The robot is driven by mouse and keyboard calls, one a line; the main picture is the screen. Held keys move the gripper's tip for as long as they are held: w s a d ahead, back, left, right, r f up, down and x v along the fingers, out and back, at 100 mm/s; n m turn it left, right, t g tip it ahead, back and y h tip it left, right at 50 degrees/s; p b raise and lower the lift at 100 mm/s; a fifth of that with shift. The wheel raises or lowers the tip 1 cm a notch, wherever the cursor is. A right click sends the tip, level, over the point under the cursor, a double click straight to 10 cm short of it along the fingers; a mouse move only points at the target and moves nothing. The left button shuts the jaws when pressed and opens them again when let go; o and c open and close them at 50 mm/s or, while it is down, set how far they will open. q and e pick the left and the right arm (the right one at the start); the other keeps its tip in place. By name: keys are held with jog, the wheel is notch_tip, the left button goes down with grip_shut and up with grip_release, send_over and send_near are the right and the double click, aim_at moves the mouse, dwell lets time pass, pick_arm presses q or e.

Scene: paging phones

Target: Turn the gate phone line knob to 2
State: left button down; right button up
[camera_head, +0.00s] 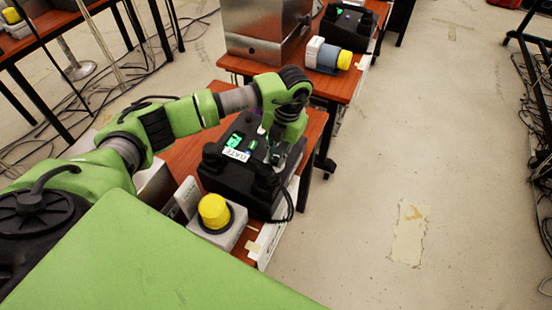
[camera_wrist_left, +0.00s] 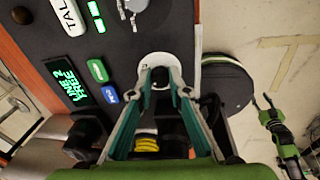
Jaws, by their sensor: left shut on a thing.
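The gate phone (camera_head: 232,183) is a black desk unit on a wooden table, with a white GATE label. Its green-lit display (camera_wrist_left: 70,82) reads LINE 2 FREE in the left wrist view. The line knob (camera_wrist_left: 160,76) is dark, on a round white dial (camera_wrist_left: 158,60). My left gripper (camera_wrist_left: 160,82) is shut on the knob, its fingertips on either side of it. In the head view the left gripper (camera_head: 277,155) reaches down over the phone and hides the knob. A small green and black part, apparently my right gripper (camera_wrist_left: 262,105), shows at the right of the wrist view; its fingers are unclear.
A yellow-topped beacon (camera_head: 214,212) on a grey box stands in front of the phone. A black handset cord (camera_head: 287,205) hangs at the table's right edge. A second table behind holds a metal box (camera_head: 262,32) and another phone (camera_head: 350,25).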

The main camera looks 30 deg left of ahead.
pick_arm(q)
jog(key=shift+m+b, duration=0.4)
jog(key=shift+m, duration=0.5)
jog(key=c, duration=1.9)
grip_release()
jog(key=shift+r, duration=0.15)
notch_tip(320, 180, up, 12)
jog(key=w+d, duration=0.1)
jog(key=shift+d+f, duration=0.2)
jog(key=shift+d, duration=0.2)
jog(key=shift+f, duration=0.1)
